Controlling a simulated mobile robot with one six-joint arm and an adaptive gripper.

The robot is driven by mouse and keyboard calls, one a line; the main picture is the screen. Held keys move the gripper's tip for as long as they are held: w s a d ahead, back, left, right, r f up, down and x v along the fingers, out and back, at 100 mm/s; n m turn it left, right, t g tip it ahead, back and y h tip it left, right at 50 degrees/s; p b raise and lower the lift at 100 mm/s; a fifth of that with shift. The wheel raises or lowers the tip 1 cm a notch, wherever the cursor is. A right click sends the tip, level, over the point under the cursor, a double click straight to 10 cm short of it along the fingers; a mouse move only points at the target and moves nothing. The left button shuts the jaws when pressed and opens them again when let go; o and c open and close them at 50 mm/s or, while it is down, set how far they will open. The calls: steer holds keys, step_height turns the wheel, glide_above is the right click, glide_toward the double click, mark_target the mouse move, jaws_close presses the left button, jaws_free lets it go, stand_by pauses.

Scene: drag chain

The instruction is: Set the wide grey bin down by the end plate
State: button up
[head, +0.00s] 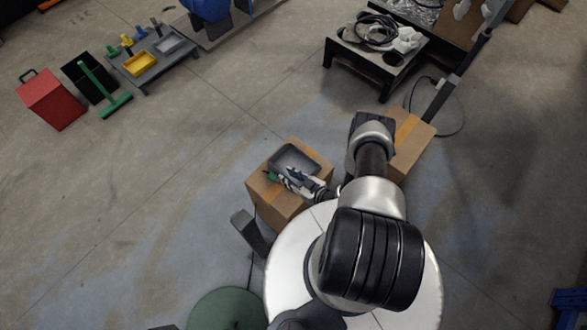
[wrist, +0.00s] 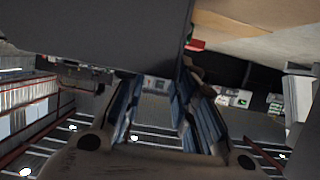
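A wide grey bin (head: 293,158) lies over the top of a cardboard box (head: 278,207) in the head view, open side up. I cannot tell whether it rests fully on the box. My gripper (head: 294,177) is at the bin's near side, reaching in from the lower right. In the wrist view the bin (wrist: 95,35) is a large dark shape, very close, filling the upper left. My gripper's fingers (wrist: 158,92) stand apart with background showing between them; the bin hides the tips. No end plate can be made out for certain.
A second cardboard box (head: 410,145) stands behind my arm. A low table (head: 148,78) with a yellow bin (head: 139,64) and another grey bin (head: 168,43) is at the upper left. A red box (head: 52,100) stands farther left. Open floor lies between.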

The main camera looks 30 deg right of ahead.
steer(key=b+x, duration=0.1)
steer(key=x, duration=0.2)
steer(key=shift+w+a+f, duration=0.1)
steer(key=shift+w+a, duration=0.2)
steer(key=shift+c, duration=0.5)
jaws_close()
